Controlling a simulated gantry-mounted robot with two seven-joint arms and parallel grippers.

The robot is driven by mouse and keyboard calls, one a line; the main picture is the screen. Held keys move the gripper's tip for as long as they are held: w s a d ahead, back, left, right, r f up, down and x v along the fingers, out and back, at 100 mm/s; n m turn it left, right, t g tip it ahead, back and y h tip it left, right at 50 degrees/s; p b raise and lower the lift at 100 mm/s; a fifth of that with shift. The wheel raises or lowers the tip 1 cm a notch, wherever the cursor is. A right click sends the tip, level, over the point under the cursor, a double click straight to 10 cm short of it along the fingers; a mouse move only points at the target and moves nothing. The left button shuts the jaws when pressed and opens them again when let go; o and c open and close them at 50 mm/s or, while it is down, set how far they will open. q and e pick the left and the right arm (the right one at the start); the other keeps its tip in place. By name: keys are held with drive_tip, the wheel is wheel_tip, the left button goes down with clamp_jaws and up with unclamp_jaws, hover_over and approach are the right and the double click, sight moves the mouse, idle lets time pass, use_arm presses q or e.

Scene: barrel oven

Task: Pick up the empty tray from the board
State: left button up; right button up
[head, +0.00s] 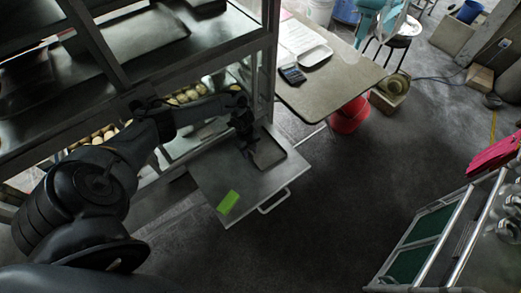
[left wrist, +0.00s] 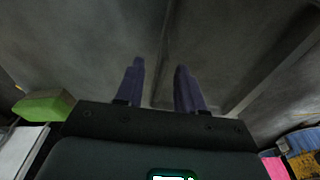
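The empty tray (head: 270,154) is dark, shallow and rectangular. It lies at the far right end of the grey board (head: 252,190), a flat panel with a front handle. My left gripper (head: 246,146) is at the tray's left side, low over the board; contact cannot be told. In the left wrist view, the two fingers of my left gripper (left wrist: 159,88) are apart, with a dark grey surface and a thin edge line beyond them. My right gripper is not in view.
A green block (head: 228,202) lies on the board's near corner and shows in the left wrist view (left wrist: 44,105). A rack (head: 268,60) with trays and round buns stands behind my left arm. A table (head: 335,80) stands right of it. Floor (head: 330,210) right of the board is clear.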

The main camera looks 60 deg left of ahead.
use_arm(q)
drive_tip(key=shift+c, duration=0.2)
clamp_jaws()
drive_tip(key=shift+r, duration=0.2)
